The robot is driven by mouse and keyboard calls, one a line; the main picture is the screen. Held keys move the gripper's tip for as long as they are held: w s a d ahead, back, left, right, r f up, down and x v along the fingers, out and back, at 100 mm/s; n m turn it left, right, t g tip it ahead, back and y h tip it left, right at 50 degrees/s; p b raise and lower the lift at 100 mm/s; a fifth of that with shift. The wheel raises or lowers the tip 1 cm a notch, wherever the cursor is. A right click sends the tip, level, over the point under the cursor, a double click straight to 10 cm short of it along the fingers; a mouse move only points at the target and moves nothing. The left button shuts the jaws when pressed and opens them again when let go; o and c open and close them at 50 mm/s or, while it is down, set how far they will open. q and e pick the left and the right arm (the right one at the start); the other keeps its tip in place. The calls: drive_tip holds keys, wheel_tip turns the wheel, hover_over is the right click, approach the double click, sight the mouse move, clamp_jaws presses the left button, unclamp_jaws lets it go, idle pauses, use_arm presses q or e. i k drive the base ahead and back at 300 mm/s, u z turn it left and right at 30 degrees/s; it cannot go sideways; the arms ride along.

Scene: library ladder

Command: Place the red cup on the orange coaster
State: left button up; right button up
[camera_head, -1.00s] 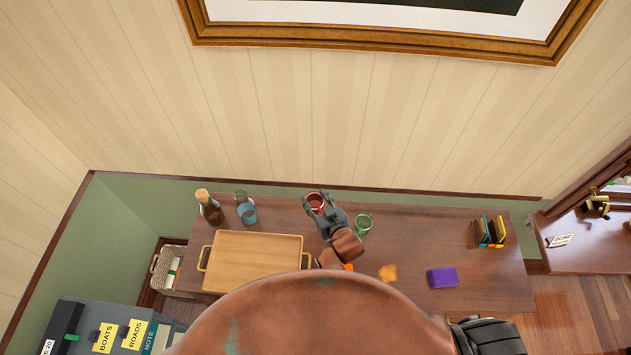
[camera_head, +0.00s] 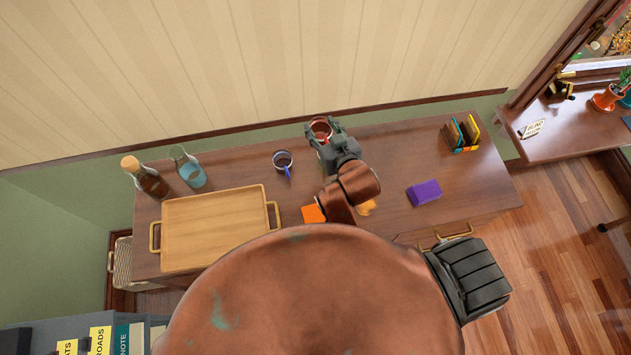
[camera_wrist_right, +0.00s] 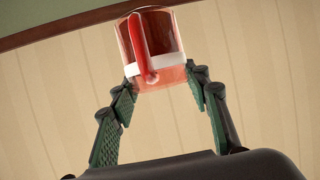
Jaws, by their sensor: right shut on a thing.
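The red cup (camera_head: 321,126) is between the fingertips of my right gripper (camera_head: 325,136), near the back edge of the desk in the head view. The right gripper is shut on it. In the right wrist view the see-through red cup (camera_wrist_right: 160,40), with a red handle and a pale band, shows between the two fingers (camera_wrist_right: 160,82) against the wall. The orange coaster (camera_head: 312,214) lies on the desk nearer to me, below and slightly left of the cup in the picture. My forearm partly borders it. My left gripper is out of view.
A blue mug (camera_head: 283,163) stands left of the gripper. A wooden tray (camera_head: 213,228), a corked bottle (camera_head: 147,178) and a glass jug (camera_head: 188,168) are further left. A purple block (camera_head: 424,191) and a card holder (camera_head: 461,133) are right. A yellow-orange piece (camera_head: 366,207) is partly hidden by my arm.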

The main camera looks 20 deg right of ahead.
sight(317, 215)
drive_tip(key=z, duration=1.15)
drive_tip(key=k, duration=1.15)
drive_tip(key=u, duration=1.3)
